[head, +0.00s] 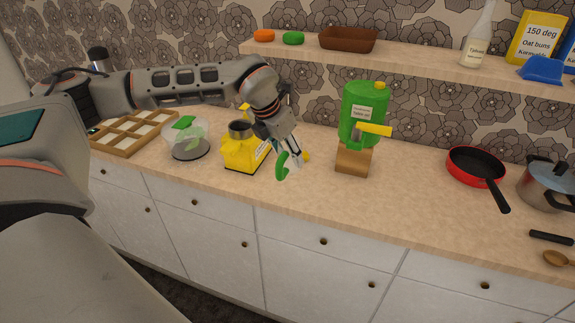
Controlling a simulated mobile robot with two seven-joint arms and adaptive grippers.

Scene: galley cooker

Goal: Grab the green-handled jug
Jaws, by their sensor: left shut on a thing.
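My left gripper (291,158) reaches down over the counter in the middle of the head view. It is shut on a green curved handle (282,167), which shows at its fingertips. The jug's body cannot be made out around this handle. Farther left, a clear container (173,140) with green parts stands at a dark round disc; I cannot tell whether it is a jug. My right gripper is not in view.
A yellow appliance (238,155) stands just left of the gripper. A green dispenser (358,105) on a wooden block (353,160) stands to the right. A red pan (474,165) and a pot (548,185) are farther right. The counter (400,200) is clear between.

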